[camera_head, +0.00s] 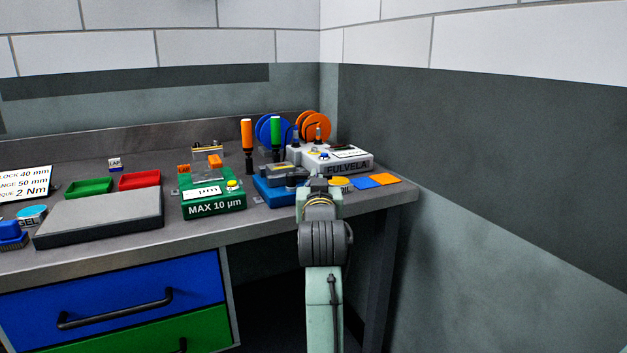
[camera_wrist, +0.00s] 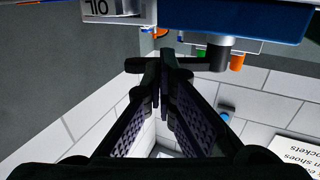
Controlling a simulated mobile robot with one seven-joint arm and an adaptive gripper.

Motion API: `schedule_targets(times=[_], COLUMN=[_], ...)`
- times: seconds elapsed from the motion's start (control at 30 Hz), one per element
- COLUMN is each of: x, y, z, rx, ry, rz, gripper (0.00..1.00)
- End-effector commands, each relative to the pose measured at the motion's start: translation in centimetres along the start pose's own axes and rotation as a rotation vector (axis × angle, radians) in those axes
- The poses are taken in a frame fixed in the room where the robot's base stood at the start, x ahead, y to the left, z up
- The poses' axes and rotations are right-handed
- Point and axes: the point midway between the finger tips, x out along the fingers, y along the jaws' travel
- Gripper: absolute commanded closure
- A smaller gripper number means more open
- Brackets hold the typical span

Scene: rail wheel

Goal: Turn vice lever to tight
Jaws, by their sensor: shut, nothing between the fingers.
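The vice is a blue block with grey metal jaws; its blue base (camera_head: 268,192) stands near the bench's front edge, left of my gripper (camera_head: 317,184). In the wrist view, its blue body (camera_wrist: 245,20) fills the top right. A dark lever bar (camera_wrist: 204,65) runs sideways below it from a grey round boss (camera_wrist: 219,52). My gripper (camera_wrist: 163,66) is shut and empty, with its fingertips at the bar's left part. I cannot tell whether they touch it. In the head view my arm hides the lever.
A green box (camera_head: 213,207) marked "MAX 10 µm" stands left of the vice. A grey FULVELA unit (camera_head: 347,162) stands behind and to the right. A yellow-lidded tin (camera_head: 339,183) and blue and orange pads (camera_head: 387,179) lie right of my gripper. The wall (camera_head: 480,170) closes the right side.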

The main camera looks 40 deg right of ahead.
Motion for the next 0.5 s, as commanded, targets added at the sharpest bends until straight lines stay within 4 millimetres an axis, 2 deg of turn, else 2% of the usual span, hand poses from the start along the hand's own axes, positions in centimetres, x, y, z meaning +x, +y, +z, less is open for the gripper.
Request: schedule_targets(times=[0.2,0.5], x=[1.2,2.3], y=[0.8,0.9], z=[-0.1,0.0], rx=[0.001,0.000], ry=[-0.002,-0.002], rz=[-0.167,-0.161], gripper=[1.00,1.00])
